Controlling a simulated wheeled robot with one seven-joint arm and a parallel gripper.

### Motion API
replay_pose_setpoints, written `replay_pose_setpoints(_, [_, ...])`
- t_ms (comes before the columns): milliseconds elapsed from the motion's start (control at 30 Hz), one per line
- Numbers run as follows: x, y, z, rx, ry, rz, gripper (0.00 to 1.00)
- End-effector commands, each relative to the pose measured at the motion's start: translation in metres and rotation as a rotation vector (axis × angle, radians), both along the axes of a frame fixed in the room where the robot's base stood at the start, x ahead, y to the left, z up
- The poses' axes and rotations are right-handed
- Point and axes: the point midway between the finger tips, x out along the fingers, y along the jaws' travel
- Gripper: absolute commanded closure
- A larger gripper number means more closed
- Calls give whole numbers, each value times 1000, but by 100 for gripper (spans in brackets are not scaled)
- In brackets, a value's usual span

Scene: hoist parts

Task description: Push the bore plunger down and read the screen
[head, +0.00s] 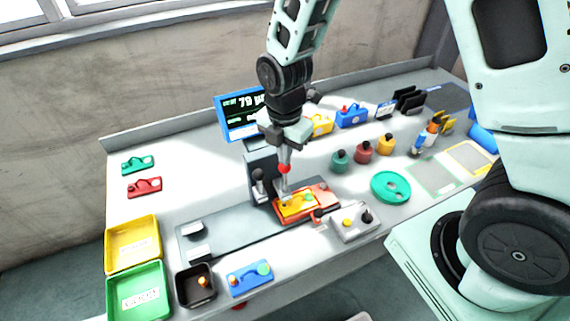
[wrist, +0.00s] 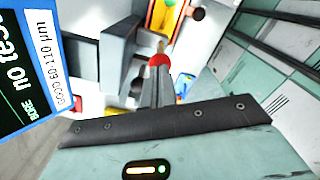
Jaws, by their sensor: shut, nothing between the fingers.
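My gripper (head: 285,156) is shut and points down over a yellow part (head: 292,207) on an orange-red fixture (head: 326,192). A red knob (head: 284,169) with a thin stem sits at the fingertips, above the part; it looks like the bore plunger. The wrist view shows the red knob (wrist: 159,59) at the end of my shut fingers (wrist: 161,88), with a brass tip beyond it. I cannot tell whether fingers and knob touch.
A grey post (head: 262,165) stands just left of my gripper. A grey button box (head: 354,224) is at the right. Yellow (head: 132,270) and green bins stand front left. Coloured knobbed parts and a green ring (head: 377,187) lie right.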

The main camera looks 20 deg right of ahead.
Motion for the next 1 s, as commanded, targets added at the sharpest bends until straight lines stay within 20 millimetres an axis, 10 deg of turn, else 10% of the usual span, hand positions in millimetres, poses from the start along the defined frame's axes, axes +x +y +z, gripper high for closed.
replay_pose_setpoints(633, [-1,0,-43,-1,2,1,100])
replay_pose_setpoints(1000, [-1,0,-35,-1,2,0,100])
